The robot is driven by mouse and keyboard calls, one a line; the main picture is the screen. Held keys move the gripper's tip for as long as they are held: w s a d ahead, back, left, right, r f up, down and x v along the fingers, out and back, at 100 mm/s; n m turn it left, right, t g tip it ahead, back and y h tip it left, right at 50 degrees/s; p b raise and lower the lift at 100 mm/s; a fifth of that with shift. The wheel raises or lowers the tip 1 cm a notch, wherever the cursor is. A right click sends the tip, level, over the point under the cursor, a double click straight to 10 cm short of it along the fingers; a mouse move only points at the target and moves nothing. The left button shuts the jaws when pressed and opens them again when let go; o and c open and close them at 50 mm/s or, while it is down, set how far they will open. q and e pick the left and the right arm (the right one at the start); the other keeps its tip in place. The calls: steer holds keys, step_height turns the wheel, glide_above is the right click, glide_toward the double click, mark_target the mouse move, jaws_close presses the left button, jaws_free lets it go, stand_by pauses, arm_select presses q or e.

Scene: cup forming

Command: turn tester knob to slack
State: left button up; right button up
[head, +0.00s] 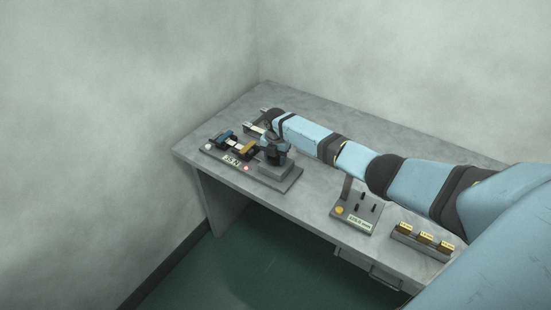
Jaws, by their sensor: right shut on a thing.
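The tester (284,185) is a dark flat unit at the left end of the grey table. It carries a small display (231,160) that seems to read 55 N, a red light (247,169) and a pale round light or button (208,147). Blue and yellow blocks sit along its back. My right gripper (273,152) points down over the grey block at the tester's right end and is shut on the knob there. The knob itself is hidden by the gripper, so its setting cannot be read. My left gripper is out of view.
A grey stand (352,212) with a yellow button, dark pegs and a label is at the table's front middle. A rack (421,242) with several yellow-labelled blocks is to its right. My right arm crosses above the table (320,190). Walls stand behind and left.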

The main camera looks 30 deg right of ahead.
steer(key=shift+r, duration=0.1)
stand_by(0.4)
steer(key=o, duration=0.9)
step_height(320, 180, up, 14)
steer(key=shift+f+b, duration=0.1)
steer(key=shift+b, duration=0.3)
